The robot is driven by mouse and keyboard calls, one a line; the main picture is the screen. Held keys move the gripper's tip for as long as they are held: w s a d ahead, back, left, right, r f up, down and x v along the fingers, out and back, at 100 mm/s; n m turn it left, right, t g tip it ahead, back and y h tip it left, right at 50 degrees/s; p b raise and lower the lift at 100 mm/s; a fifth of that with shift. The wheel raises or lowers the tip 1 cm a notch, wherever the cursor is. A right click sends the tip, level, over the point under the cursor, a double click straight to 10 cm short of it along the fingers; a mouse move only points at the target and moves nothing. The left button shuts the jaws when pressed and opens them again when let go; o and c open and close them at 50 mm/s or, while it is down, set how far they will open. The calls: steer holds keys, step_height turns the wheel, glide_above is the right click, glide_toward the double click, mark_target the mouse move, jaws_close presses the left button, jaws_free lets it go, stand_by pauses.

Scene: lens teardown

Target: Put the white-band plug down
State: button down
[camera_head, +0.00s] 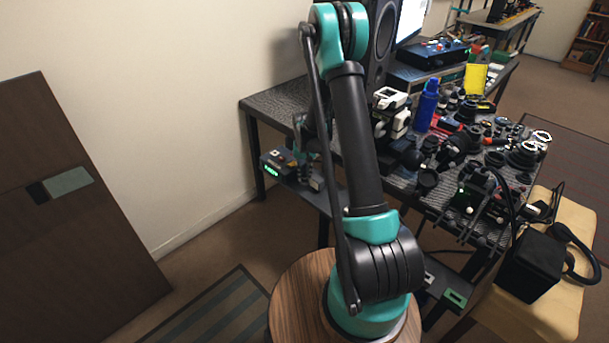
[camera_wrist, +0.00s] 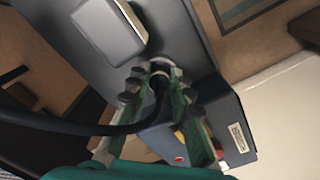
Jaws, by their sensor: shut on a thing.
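In the wrist view, my gripper (camera_wrist: 162,84) is shut on the white-band plug (camera_wrist: 160,68), a dark plug with a pale ring near the fingertips. The plug is between the two green fingers, and its thick black cable (camera_wrist: 110,129) curves away to the left. Beyond the fingertips is a flat grey surface; I cannot tell whether the plug touches it. In the head view my own arm hides most of the gripper, and I cannot make out the plug there.
A dark box (camera_wrist: 231,118) with a pale label is beside the fingers. A pale rounded device (camera_wrist: 108,28) lies on the grey surface (camera_wrist: 185,35). In the head view, a green-lit box (camera_head: 274,168) is on a low shelf; the table right of my arm is crowded.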

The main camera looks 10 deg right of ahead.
mark_target(305, 176)
steer(key=shift+s+f, duration=0.1)
steer(key=shift+f, duration=0.15)
steer(key=c, duration=1.7)
jaws_free()
steer(key=shift+c, duration=0.2)
steer(key=o, duration=0.4)
steer(key=shift+f, duration=0.2)
steer(key=shift+r, duration=0.15)
step_height(305, 176, up, 13)
steer(key=s+d+r+t, duration=0.1)
steer(key=s+r, duration=0.3)
steer(key=s, duration=0.3)
steer(key=s+d+t, duration=0.1)
steer(key=s, duration=0.6)
steer(key=s+d+n+t, duration=0.1)
steer(key=s, duration=0.7)
steer(key=s+d+t, duration=0.1)
steer(key=s, duration=0.7)
steer(key=shift+r+n, duration=0.4)
